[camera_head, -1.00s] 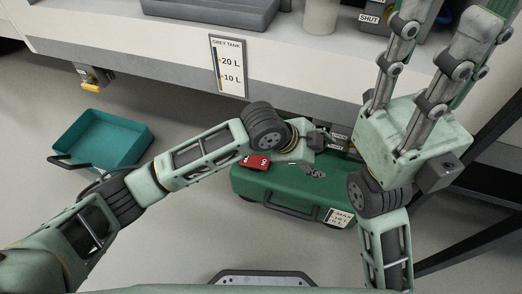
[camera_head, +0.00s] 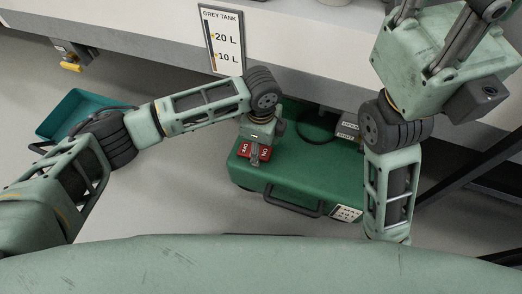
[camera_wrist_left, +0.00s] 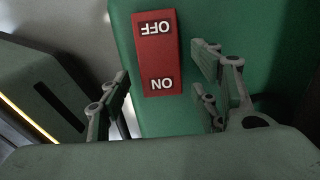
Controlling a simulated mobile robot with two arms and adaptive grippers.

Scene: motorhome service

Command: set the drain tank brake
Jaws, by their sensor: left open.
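The drain tank is a green case (camera_head: 300,170) with a dark front handle, on the floor below the vehicle's side. Its brake is a red plate (camera_head: 243,149) marked OFF and ON, on the tank's top left; in the left wrist view the red brake plate (camera_wrist_left: 157,55) lies between my fingers, OFF far, ON near. My left gripper (camera_head: 256,158) points down over the plate, open and empty; contact cannot be told. My right gripper (camera_head: 452,30) is raised at the upper right, away from the tank, its fingertips cut off by the picture edge.
A teal tray (camera_head: 75,112) lies on the floor at left, partly behind my left arm. A grey tank gauge (camera_head: 222,40) is on the vehicle's side. A yellow-tipped valve (camera_head: 70,66) hangs at upper left. Dark bars (camera_head: 480,175) stand at right.

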